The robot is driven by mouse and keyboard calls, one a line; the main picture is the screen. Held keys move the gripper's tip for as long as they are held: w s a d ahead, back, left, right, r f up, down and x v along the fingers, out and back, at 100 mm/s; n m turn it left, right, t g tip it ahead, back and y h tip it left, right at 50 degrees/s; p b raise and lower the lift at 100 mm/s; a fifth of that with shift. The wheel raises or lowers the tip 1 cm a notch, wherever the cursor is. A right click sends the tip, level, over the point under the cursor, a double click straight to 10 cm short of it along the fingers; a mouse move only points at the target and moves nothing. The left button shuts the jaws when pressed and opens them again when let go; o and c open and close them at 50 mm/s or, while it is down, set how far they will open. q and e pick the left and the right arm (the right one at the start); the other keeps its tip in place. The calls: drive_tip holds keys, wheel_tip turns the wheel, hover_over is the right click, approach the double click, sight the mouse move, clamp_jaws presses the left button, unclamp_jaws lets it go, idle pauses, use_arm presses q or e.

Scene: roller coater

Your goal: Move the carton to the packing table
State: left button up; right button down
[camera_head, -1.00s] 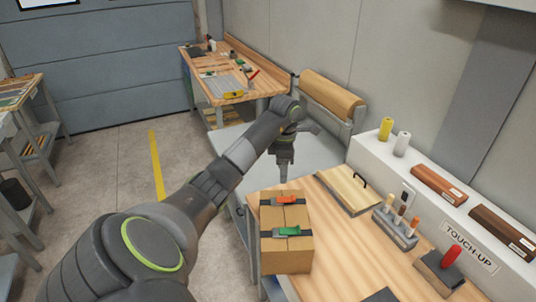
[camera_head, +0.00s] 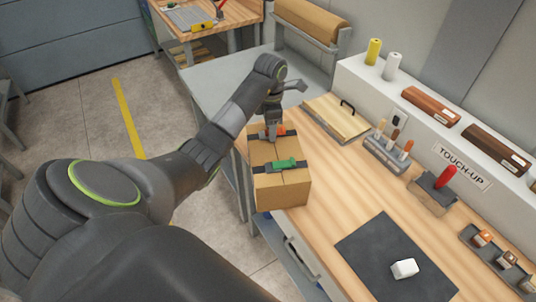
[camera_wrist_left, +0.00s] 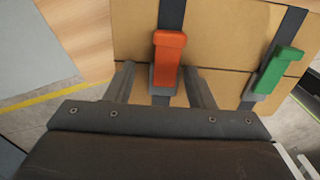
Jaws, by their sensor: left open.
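The carton (camera_head: 281,190) is a brown box with two dark straps, one with an orange buckle (camera_wrist_left: 168,55) and one with a green buckle (camera_wrist_left: 278,68). It sits at the left corner of the wooden touch-up bench (camera_head: 335,210). My left gripper (camera_head: 272,131) points down at the carton's far end, by the orange buckle. In the left wrist view its open fingers (camera_wrist_left: 162,80) stand on either side of that buckle; I cannot tell whether they touch the carton. A grey table (camera_head: 225,78) beyond, beside a brown paper roll (camera_head: 310,20), may be the packing table. My right gripper is not in view.
A wooden board with a handle (camera_head: 338,118) and a marker holder (camera_head: 387,153) stand right of the carton. A black mat (camera_head: 375,255) with a white block (camera_head: 404,268) lies nearer. The grey tabletop looks largely clear.

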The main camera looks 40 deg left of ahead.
use_arm(q)
drive_tip(key=shift+d+r, duration=0.1)
drive_tip(key=shift+d, duration=0.05)
drive_tip(key=shift+d+r, duration=0.1)
drive_tip(key=shift+d, duration=0.1)
drive_tip(key=shift+c, duration=0.3)
drive_tip(key=shift+d, duration=0.15)
drive_tip(key=shift+c, duration=1.3)
drive_tip(key=c, duration=0.5)
drive_tip(key=shift+c, duration=1.1)
clamp_jaws()
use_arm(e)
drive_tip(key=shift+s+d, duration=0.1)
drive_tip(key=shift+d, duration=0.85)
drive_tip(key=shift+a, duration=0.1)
